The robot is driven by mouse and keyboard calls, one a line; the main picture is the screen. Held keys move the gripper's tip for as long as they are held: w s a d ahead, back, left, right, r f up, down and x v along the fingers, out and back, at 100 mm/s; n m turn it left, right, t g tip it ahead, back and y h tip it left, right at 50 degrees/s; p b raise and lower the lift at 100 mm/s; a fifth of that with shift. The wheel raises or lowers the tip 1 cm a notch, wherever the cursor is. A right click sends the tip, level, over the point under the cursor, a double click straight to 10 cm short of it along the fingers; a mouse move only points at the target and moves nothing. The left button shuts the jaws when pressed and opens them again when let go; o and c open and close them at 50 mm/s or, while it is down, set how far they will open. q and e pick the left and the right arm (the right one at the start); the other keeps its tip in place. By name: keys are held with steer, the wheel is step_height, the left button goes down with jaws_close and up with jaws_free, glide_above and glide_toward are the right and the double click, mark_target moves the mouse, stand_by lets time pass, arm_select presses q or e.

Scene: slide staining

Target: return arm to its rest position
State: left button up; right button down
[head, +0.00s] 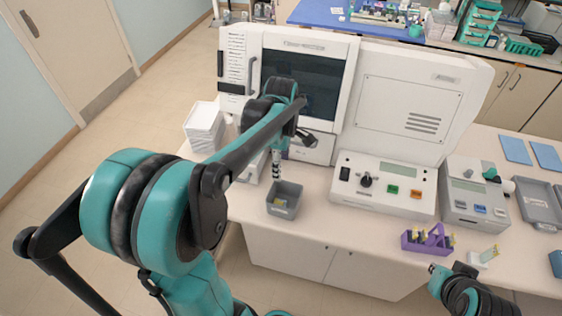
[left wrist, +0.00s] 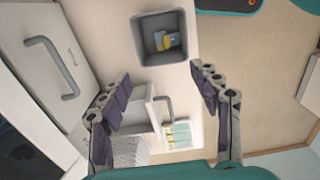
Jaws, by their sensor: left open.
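My left gripper (head: 277,174) hangs at the end of my left arm, over the bench in front of the large white machine. It looks small and partly hidden in the head view. In the left wrist view its two dark fingers (left wrist: 160,76) are spread wide with nothing between them. A grey open bin (head: 273,208) stands just below it on the bench; it also shows at the top of the left wrist view (left wrist: 140,40), with yellow and blue pieces inside. My right arm shows at the lower right of the head view; its fingers are not clear.
The white machine (head: 375,105) stands close behind my left gripper. White trays (head: 204,122) are stacked to its left. A control unit (head: 384,184), a second device (head: 474,194) and a purple rack (head: 427,240) stand to the right. Open floor (head: 130,130) lies left of the bench.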

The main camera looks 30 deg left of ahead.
arm_select(q)
steer(key=shift+r, duration=0.35)
steer(key=s+d+f+m+t+b, duration=0.3)
steer(key=s+d+f+m+b, duration=0.2)
steer(key=m, duration=0.5)
steer(key=s+d+f+m+t+b, duration=0.4)
steer(key=f+m+b, duration=0.4)
steer(key=m+b, duration=0.2)
steer(key=shift+s+d+f+m, duration=0.3)
steer(key=shift+s+d, duration=0.35)
steer(key=shift+s, duration=0.4)
